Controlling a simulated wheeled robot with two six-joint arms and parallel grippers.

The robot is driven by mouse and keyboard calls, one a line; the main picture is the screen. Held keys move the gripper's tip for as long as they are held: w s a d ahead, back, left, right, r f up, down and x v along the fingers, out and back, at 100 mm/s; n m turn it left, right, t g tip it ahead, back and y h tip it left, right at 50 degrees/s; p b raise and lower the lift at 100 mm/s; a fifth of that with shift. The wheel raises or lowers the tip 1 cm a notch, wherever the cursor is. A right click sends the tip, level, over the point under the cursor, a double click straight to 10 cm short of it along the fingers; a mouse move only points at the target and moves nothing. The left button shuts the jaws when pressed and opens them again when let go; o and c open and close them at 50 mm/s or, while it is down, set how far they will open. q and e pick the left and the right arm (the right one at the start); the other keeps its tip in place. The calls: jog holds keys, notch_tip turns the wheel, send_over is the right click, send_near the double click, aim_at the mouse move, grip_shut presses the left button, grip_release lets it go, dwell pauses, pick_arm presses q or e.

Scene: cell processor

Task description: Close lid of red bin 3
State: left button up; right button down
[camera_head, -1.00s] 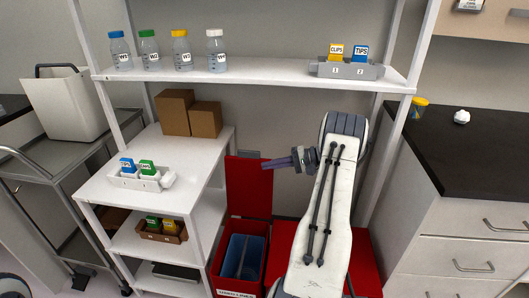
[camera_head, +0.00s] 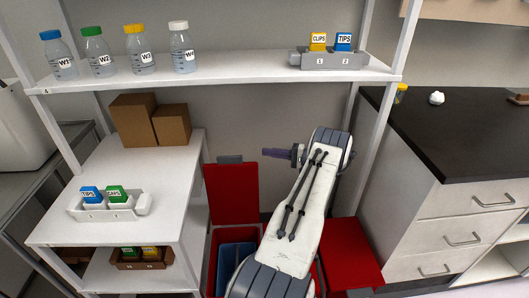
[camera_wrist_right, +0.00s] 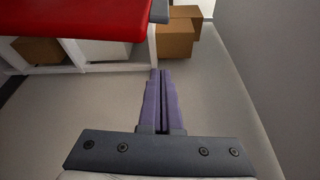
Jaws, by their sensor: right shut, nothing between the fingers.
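An open red bin (camera_head: 212,262) stands low in the middle of the head view. Its red lid (camera_head: 232,195) stands upright behind it, with a grey tab on the top edge. I cannot read a number on the bin. My right gripper (camera_head: 265,152) is shut and empty, its fingers pointing left just right of the lid's top right corner. In the right wrist view the closed purple fingers (camera_wrist_right: 162,73) point forward, and a red panel with a grey edge, likely the lid (camera_wrist_right: 75,18), is at upper left. My left gripper is not in view.
Blue containers (camera_head: 236,258) sit inside the open bin. A second red bin with a flat, closed top (camera_head: 350,255) is to the right, partly behind my right arm. White shelving (camera_head: 215,80) holds bottles above; a shelf unit stands left and a dark counter (camera_head: 450,135) right.

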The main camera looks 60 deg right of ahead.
jog(key=w+a+p, duration=0.2)
jog(key=w+a, duration=0.3)
jog(key=a, duration=0.1)
dwell(0.3)
jog(key=shift+r, duration=0.15)
